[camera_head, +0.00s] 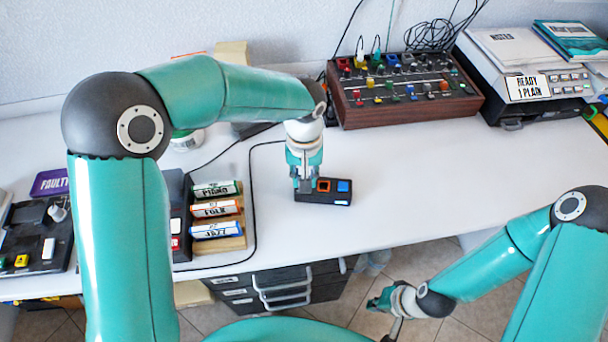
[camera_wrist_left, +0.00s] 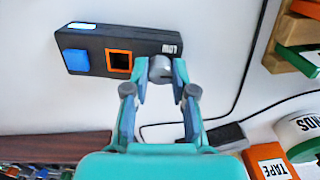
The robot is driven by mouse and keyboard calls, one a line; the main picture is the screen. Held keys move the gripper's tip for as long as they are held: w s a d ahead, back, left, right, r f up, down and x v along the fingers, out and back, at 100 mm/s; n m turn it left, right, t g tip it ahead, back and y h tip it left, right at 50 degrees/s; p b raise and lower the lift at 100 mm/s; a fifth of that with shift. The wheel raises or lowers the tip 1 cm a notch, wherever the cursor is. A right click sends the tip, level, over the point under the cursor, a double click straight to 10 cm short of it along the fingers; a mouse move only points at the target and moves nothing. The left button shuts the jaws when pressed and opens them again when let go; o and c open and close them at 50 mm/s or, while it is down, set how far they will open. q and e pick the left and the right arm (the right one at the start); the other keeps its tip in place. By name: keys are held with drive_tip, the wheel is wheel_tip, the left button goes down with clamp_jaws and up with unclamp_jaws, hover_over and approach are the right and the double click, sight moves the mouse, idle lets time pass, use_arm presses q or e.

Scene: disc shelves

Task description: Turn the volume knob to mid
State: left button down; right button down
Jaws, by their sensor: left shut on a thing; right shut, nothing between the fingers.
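The small black control box (camera_head: 330,200) lies on the white table, with a blue button, an orange-framed square and a grey volume knob. In the left wrist view the box (camera_wrist_left: 95,41) carries a small upside-down label that seems to read LOW, beside the knob. My left gripper (camera_head: 304,186) reaches down onto the box's left end. The left wrist view shows its fingertips shut on the grey knob (camera_wrist_left: 160,69). The knob's pointer mark cannot be made out. My right gripper (camera_head: 386,310) is shut and empty, low in front of the table.
A rack of labelled cartridges (camera_head: 232,242) stands left of the box. A wood-sided mixer (camera_head: 405,112) is at the back, with a printer-like machine (camera_head: 530,90) to its right. A black cable (camera_head: 252,190) runs on the table nearby. The table right of the box is clear.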

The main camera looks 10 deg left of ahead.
idle(0.8)
use_arm(q)
drive_tip(key=c, duration=0.9)
unclamp_jaws()
drive_tip(key=shift+c, duration=0.2)
drive_tip(key=shift+r, duration=0.1)
wheel_tip(320, 180, up, 12)
